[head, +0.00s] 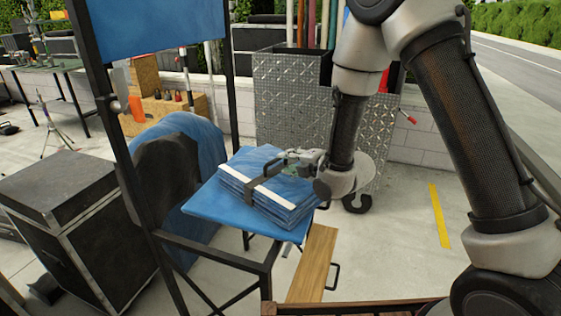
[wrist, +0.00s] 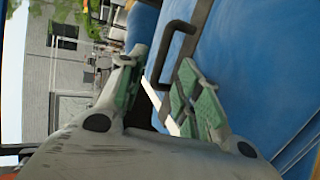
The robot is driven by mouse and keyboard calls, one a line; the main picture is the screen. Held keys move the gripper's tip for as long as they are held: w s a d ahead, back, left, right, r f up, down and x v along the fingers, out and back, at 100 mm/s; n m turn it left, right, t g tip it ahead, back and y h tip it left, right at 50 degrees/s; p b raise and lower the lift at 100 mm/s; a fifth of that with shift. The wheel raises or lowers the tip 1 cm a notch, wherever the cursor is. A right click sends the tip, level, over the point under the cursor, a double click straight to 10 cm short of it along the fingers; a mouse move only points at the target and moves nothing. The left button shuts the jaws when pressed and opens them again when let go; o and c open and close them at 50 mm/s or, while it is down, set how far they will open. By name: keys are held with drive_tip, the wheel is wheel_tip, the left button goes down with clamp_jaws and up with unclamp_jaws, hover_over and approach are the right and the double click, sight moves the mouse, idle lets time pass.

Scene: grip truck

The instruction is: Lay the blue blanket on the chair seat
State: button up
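The blue blanket (head: 262,195) is a folded stack with white edging and a dark strap. In the head view it lies flat, appearing to rest on the blue chair seat (head: 205,205), with its right end near the seat's edge. A black handle (wrist: 178,30) stands up from the strap in the wrist view. My gripper (head: 288,160) is at the top of the blanket, close to the handle. In the wrist view its green-padded fingers (wrist: 160,62) are spread apart. The handle shows beside the right finger, and I see nothing clamped. The blanket's far right part is hidden behind my wrist.
The tall chair has a black frame and a blue backrest (head: 155,28). A wooden footrest (head: 314,262) is below the seat. A black case (head: 75,215) stands at left, and a metal diamond-plate cart (head: 290,105) stands behind. Open pavement lies to the right.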

drive_tip(key=v, duration=0.4)
drive_tip(key=shift+s+d, duration=0.2)
drive_tip(key=shift+w+d+r, duration=0.15)
drive_tip(key=shift+d+r, duration=0.1)
drive_tip(key=shift+r, duration=0.05)
drive_tip(key=s+d+r+m+g+h, duration=0.1)
drive_tip(key=s+d+r+m+h, duration=0.15)
drive_tip(key=d+r+m, duration=0.5)
drive_tip(key=s+d+r+m+g+h, duration=0.1)
drive_tip(key=d+r+m+h, duration=0.3)
drive_tip(key=d, duration=0.6)
drive_tip(key=s+d+r+m+g, duration=0.1)
drive_tip(key=s+d+m, duration=0.3)
drive_tip(key=s, duration=0.4)
drive_tip(key=s+d+r+m+g+h, duration=0.1)
drive_tip(key=s+d+r+m+g, duration=0.1)
drive_tip(key=s+m, duration=0.4)
drive_tip(key=s+d+r+m+g+h, duration=0.1)
drive_tip(key=s+d+r+m, duration=0.2)
drive_tip(key=s, duration=0.8)
drive_tip(key=d+m, duration=0.2)
drive_tip(key=d, duration=0.1)
drive_tip(key=shift+s+g, duration=0.3)
drive_tip(key=shift+g, duration=0.1)
drive_tip(key=shift+d+r, duration=0.1)
